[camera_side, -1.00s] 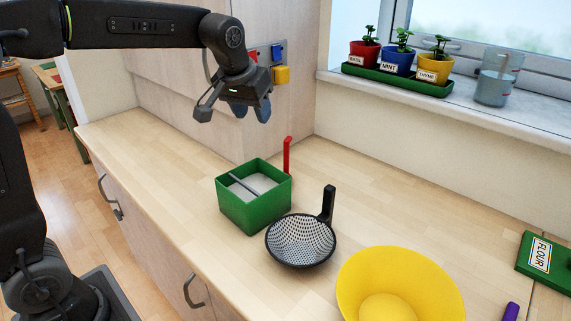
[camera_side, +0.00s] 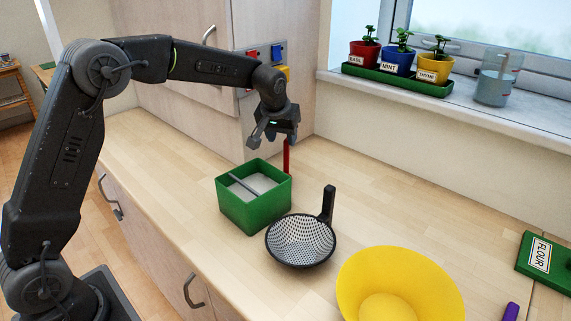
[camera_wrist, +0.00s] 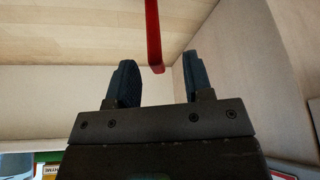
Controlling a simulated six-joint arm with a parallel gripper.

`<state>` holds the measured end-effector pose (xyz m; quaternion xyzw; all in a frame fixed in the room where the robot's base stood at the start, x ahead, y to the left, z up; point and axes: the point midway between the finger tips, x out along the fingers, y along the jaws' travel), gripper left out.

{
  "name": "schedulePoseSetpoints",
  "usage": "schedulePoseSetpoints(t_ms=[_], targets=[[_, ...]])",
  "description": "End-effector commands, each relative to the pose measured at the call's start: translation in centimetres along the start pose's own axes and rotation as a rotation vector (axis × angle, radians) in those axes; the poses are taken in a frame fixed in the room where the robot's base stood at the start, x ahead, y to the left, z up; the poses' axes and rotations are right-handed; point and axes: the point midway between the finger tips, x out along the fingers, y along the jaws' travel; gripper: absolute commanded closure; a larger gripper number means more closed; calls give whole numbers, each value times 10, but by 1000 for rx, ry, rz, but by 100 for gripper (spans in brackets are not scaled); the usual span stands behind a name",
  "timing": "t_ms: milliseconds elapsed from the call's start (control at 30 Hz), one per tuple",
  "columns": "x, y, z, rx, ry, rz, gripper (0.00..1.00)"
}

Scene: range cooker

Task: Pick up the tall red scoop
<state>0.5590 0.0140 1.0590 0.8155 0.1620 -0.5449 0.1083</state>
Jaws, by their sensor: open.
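The tall red scoop (camera_side: 287,158) stands upright on the counter behind the green box. Only its thin red handle shows; its lower part is hidden behind the box. My gripper (camera_side: 274,136) is just above and beside the top of the handle in the side view. In the wrist view, my gripper (camera_wrist: 157,66) is open and empty. There the red scoop handle (camera_wrist: 153,32) comes in from the top edge, and its end appears between the two fingers. I cannot tell whether the handle is inside the jaws in depth.
The green box (camera_side: 250,212) with pale contents and a grey bar stands close in front of the scoop. A black sieve (camera_side: 300,240) and a yellow bowl (camera_side: 400,285) are nearer. A cabinet with coloured switches (camera_side: 279,52) rises behind.

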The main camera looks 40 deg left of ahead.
Motion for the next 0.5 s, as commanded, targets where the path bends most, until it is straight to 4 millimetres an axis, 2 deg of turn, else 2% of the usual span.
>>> schedulePoseSetpoints(t_ms=[300, 500], targets=[[40, 6, 0, 0, -3, -1, 53], [52, 6, 0, 1, 0, 2, 53]])
